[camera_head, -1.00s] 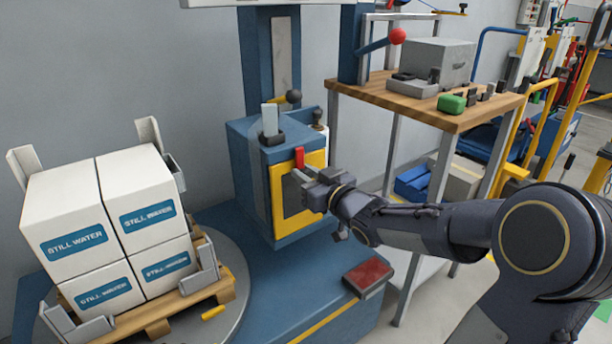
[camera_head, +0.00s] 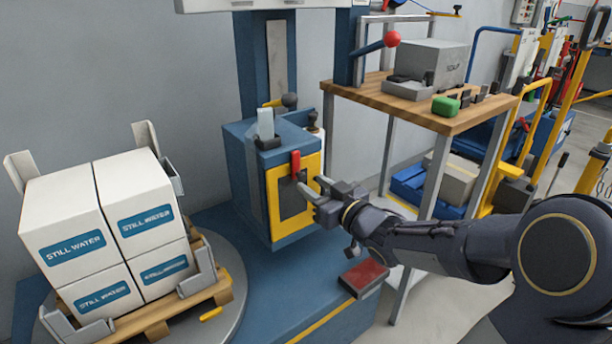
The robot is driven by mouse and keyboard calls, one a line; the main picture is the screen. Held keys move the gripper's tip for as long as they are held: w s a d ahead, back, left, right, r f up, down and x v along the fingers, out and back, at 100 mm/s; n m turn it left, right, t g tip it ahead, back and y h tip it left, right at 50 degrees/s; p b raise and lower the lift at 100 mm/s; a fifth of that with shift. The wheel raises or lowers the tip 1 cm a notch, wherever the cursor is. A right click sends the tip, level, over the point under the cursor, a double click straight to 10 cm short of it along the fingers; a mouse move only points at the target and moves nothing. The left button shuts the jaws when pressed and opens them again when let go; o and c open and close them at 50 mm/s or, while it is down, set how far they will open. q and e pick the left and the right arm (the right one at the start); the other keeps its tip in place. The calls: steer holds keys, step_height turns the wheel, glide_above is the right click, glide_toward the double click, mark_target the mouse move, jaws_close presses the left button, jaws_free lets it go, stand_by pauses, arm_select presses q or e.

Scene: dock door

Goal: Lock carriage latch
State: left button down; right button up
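The blue carriage (camera_head: 244,178) is on the blue column, with a yellow-framed panel (camera_head: 282,229) on its front. A red latch handle (camera_head: 295,164) stands upright at the top of that panel. My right gripper (camera_head: 308,187) is in front of the panel, just below and to the right of the red handle. Its two fingers are apart, with nothing seen between them. Whether a fingertip touches the panel I cannot tell. My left gripper is out of view.
White water cartons (camera_head: 62,222) stand on a wooden pallet (camera_head: 216,290) on the turntable at left. A wooden workbench (camera_head: 420,110) with a grey box (camera_head: 436,62) stands behind my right arm. A red pedal (camera_head: 364,276) is on the blue base below.

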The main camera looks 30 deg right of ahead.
steer(key=s, duration=0.3)
steer(key=shift+d, duration=0.1)
stand_by(0.4)
steer(key=s+a+f+m+g+y, duration=0.1)
steer(key=s+a+f+g, duration=0.3)
steer(key=s, duration=0.3)
steer(key=s+a+f+m+g+y, duration=0.1)
steer(key=s+a+f+g, duration=0.25)
steer(key=s+a, duration=0.35)
steer(key=s+a+f+m+g+y, duration=0.1)
steer(key=s+a+f+g, duration=0.3)
steer(key=s, duration=0.4)
step_height(320, 180, up, 36)
steer(key=p, duration=3.5)
steer(key=shift+f+g, duration=0.25)
steer(key=shift+g, duration=0.2)
steer(key=shift+s, duration=0.1)
